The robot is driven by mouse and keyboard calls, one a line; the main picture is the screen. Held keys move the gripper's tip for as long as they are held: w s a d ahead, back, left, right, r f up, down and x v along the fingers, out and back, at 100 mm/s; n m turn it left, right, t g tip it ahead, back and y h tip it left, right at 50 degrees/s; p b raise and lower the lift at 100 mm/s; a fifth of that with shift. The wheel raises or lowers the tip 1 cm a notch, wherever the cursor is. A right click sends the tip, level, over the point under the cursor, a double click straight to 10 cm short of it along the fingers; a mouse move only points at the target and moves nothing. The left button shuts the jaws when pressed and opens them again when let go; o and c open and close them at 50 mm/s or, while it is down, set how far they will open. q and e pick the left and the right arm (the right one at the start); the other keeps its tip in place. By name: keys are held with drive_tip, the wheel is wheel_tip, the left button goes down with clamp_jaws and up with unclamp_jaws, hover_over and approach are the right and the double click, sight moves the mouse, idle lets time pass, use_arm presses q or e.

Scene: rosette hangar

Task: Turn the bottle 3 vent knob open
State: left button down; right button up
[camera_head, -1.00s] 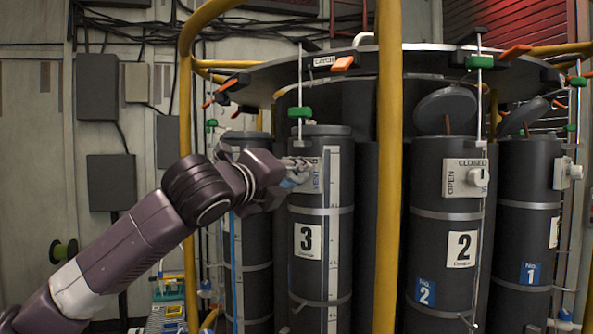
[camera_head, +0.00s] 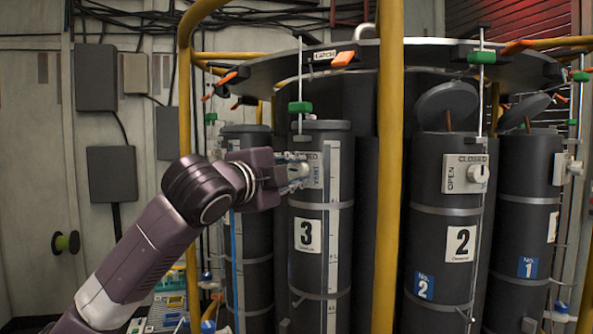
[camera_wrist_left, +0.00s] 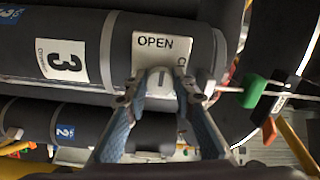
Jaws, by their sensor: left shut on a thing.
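Bottle 3 (camera_head: 304,270) is a dark upright cylinder with a white "3" label. Its pale vent plate (camera_head: 314,166) is near the top, partly hidden by my left gripper (camera_head: 293,172). In the left wrist view the plate (camera_wrist_left: 154,42) shows OPEN along its top and a cut-off C at its right. The pale round vent knob (camera_wrist_left: 160,84) sits between the fingertips of my left gripper (camera_wrist_left: 160,88), which are shut on it. A faint line on the knob seems to run up toward the OPEN side. My right gripper is not in view.
A yellow post (camera_head: 389,200) stands right of bottle 3. Bottle 2 (camera_head: 448,225) and bottle 1 (camera_head: 527,210) stand farther right. A dark ring plate (camera_head: 440,62) with green and orange handles hangs above. A green clamp (camera_head: 300,107) is just over bottle 3.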

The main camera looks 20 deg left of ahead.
use_arm(q)
drive_tip(key=shift+f+n, duration=0.1)
drive_tip(key=shift+n, duration=0.3)
drive_tip(key=c, duration=1.6)
unclamp_jaws()
drive_tip(key=s, duration=0.4)
drive_tip(key=s+a, duration=0.1)
drive_tip(key=s, duration=0.3)
drive_tip(key=s+a, duration=0.1)
drive_tip(key=s, duration=0.2)
drive_tip(key=shift+s+a, duration=0.2)
drive_tip(key=shift+s, duration=0.2)
